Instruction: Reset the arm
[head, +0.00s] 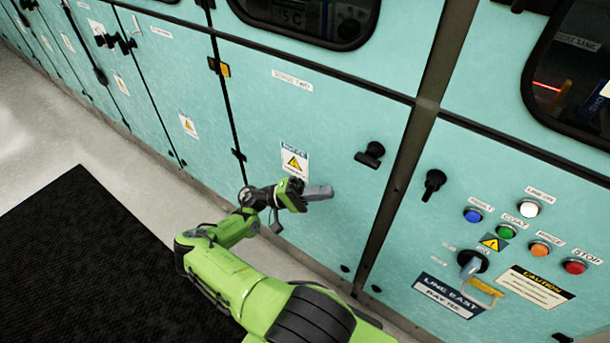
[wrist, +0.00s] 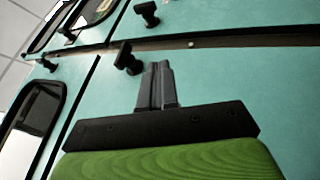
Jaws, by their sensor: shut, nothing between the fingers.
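My green arm reaches up from the bottom of the head view. My gripper (head: 322,192) is in front of the teal cabinet panel (head: 330,110), below and right of a warning label (head: 294,162). In the wrist view my gripper (wrist: 158,68) shows its two grey fingers together, with nothing between them. Whether the fingertips touch the panel cannot be told.
A black latch handle (head: 370,155) is right of my gripper, and another black handle (head: 433,184) is beyond the post. A control panel with coloured buttons (head: 506,231) and a rotary switch (head: 472,263) is at the right. A black mat (head: 90,260) lies on the floor.

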